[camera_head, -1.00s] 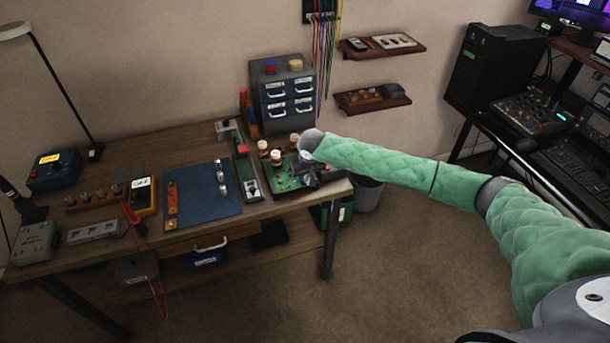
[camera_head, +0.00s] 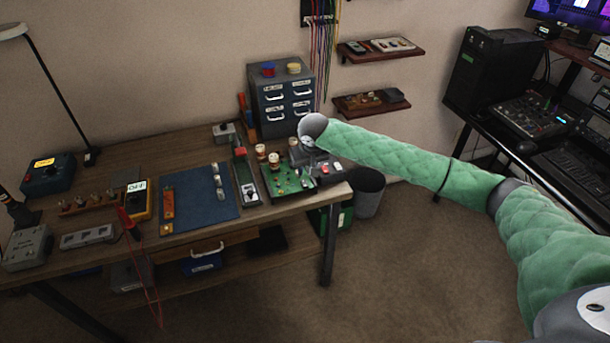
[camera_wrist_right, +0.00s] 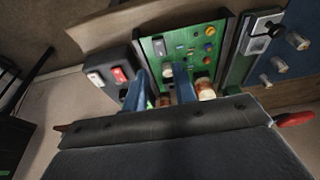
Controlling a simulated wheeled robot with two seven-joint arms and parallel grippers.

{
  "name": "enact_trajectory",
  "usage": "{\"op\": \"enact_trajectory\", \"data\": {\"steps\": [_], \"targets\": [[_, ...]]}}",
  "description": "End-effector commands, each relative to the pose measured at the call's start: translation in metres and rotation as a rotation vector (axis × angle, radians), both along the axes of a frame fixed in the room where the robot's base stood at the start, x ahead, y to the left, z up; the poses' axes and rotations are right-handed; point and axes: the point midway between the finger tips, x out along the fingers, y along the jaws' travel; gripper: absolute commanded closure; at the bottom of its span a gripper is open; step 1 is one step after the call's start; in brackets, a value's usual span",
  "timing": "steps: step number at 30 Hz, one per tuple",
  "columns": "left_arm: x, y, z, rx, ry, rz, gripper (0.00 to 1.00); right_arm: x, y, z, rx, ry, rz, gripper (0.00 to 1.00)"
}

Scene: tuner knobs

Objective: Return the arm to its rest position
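My right arm (camera_head: 390,160) wears a green quilted sleeve and reaches in from the right to the bench's right end. My right gripper (camera_head: 306,158) is dark and small in the head view, above the far right part of a green circuit board (camera_head: 285,181) with cream-topped knobs (camera_head: 273,160). In the right wrist view, the gripper's two blue fingers (camera_wrist_right: 161,75) stand apart over the board (camera_wrist_right: 195,45). A cream knob (camera_wrist_right: 205,91) shows just right of the fingers. Nothing is clearly held. My left gripper is out of view.
A grey drawer cabinet (camera_head: 281,98) stands close behind the gripper. A box with red and white switches (camera_wrist_right: 109,76) sits beside the board. The wooden bench (camera_head: 130,160) holds a blue mat (camera_head: 200,195) and a yellow meter (camera_head: 138,200).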

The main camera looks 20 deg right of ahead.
Motion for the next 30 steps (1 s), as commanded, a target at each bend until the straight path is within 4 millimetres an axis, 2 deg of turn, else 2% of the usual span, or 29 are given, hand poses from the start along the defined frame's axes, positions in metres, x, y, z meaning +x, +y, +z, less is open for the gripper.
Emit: {"op": "enact_trajectory", "data": {"steps": [6,20,23,30], "targets": [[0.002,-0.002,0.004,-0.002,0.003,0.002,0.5,-0.002,0.0,0.007,0.0,0.0,0.0,0.73],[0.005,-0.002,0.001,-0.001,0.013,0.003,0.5,-0.004,0.003,0.005,0.001,0.0,0.007,0.73],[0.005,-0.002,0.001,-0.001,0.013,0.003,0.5,-0.014,0.014,-0.004,0.007,0.001,0.031,0.73],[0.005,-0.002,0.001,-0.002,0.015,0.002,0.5,-0.06,0.066,-0.034,0.043,-0.008,0.146,0.73]]}}
